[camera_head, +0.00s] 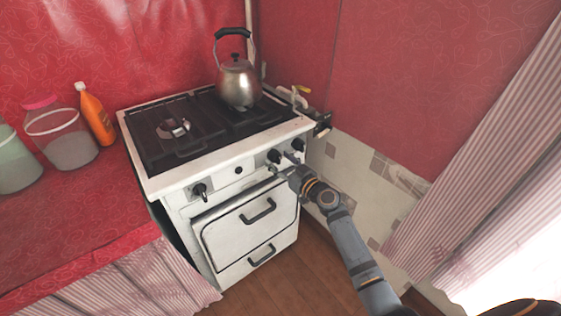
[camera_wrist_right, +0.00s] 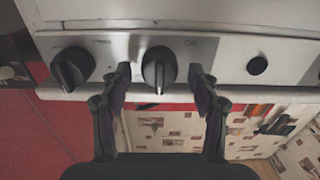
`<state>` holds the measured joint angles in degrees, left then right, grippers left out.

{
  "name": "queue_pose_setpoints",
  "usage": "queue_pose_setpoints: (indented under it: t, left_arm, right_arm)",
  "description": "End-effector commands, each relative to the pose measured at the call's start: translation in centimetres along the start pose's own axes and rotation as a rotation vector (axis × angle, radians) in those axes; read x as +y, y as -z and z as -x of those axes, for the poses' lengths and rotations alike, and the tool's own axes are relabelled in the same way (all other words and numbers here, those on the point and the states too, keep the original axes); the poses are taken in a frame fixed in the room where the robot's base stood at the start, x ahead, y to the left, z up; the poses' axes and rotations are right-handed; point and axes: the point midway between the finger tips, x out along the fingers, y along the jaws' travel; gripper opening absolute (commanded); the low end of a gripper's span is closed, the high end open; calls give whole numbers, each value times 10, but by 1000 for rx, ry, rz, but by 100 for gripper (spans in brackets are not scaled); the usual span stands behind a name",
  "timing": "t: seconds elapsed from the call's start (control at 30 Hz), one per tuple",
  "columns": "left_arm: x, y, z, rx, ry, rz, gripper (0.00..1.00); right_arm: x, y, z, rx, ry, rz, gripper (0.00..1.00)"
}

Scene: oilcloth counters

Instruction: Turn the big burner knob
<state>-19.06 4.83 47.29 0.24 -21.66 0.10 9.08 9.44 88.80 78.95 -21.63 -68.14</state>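The white stove has black knobs on its front panel. In the wrist view one black knob (camera_wrist_right: 159,68) is between the fingertips of my right gripper (camera_wrist_right: 159,80), with a gap on each side. In the head view this knob (camera_head: 274,156) is partly beside my right gripper (camera_head: 283,165), which is open at the panel. Another black knob (camera_wrist_right: 72,68) is left of the gripper in the wrist view, and shows at the panel's right end in the head view (camera_head: 298,145). Which is the big burner knob I cannot tell by label. My left gripper is out of view.
A further knob (camera_head: 200,190) and a round black button (camera_head: 238,170) are on the panel's left. A kettle (camera_head: 238,84) stands on the black hob. An orange bottle (camera_head: 96,115) and jars stand on the red counter (camera_head: 90,215). The oven door (camera_head: 235,235) is closed.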

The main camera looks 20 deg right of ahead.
Motion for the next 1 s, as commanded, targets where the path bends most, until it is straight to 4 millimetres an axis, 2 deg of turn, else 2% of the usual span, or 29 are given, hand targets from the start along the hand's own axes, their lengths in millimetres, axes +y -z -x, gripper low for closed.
queue_pose_setpoints:
  t: [0.03, 0.07, 0.4, 0.77, 1.0]
  left_arm:
    - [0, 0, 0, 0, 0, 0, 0]
    - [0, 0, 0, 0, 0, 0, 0]
    - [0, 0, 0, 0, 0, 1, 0]
    - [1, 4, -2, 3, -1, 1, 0]
    - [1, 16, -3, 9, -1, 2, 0]
  right_arm:
    - [0, 0, 0, 0, 0, 0, 56]
    - [0, 0, 0, 0, 0, 0, 52]
    - [0, 0, 0, 0, 0, 0, 6]
    - [0, -1, 0, 0, 0, -68, 6]
    - [0, -2, 1, 0, -1, -242, 6]
